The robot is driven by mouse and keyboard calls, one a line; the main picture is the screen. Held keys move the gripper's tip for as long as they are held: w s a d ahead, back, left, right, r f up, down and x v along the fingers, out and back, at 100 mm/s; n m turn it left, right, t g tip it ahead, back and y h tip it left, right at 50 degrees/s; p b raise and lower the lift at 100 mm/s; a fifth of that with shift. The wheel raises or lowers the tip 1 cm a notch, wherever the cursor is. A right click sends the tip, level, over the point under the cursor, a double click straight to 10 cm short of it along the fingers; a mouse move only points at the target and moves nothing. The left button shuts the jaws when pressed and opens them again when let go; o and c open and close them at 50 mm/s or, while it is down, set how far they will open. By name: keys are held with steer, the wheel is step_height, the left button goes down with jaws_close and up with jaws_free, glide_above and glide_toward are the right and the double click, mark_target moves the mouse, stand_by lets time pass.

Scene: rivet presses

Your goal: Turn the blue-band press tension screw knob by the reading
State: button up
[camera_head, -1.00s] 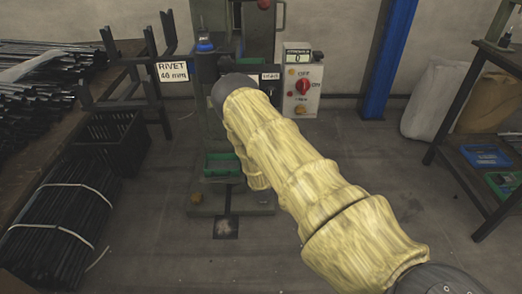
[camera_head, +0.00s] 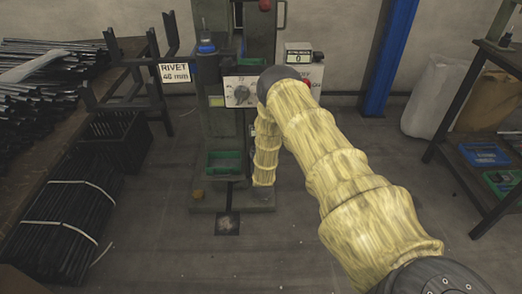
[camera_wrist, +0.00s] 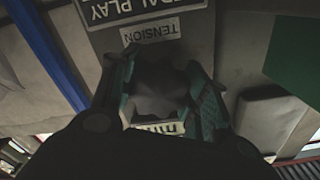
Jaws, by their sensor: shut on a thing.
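The press (camera_head: 222,110) stands upright in the middle of the head view, with a blue part (camera_head: 206,47) at its upper left. A pale plate (camera_head: 242,92) with a round grey dial shows on its front; its marks are too small to read. In the wrist view a label (camera_wrist: 152,31) reads TENSION upside down. Just below it, my gripper (camera_wrist: 163,100) is shut on a dark grey knob (camera_wrist: 160,77), one teal-padded finger on each side. The knob's markings cannot be made out. In the head view my arm hides the gripper and the knob.
A sign (camera_head: 174,72) reads RIVET with a millimetre size. A counter box (camera_head: 298,55) shows 0. A blue post (camera_head: 388,60) rises behind.

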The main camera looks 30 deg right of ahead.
steer(key=shift+a+f+m, duration=0.1)
steer(key=shift+m, duration=0.4)
steer(key=o, duration=1)
steer(key=v, duration=1.2)
steer(key=shift+s, duration=0.1)
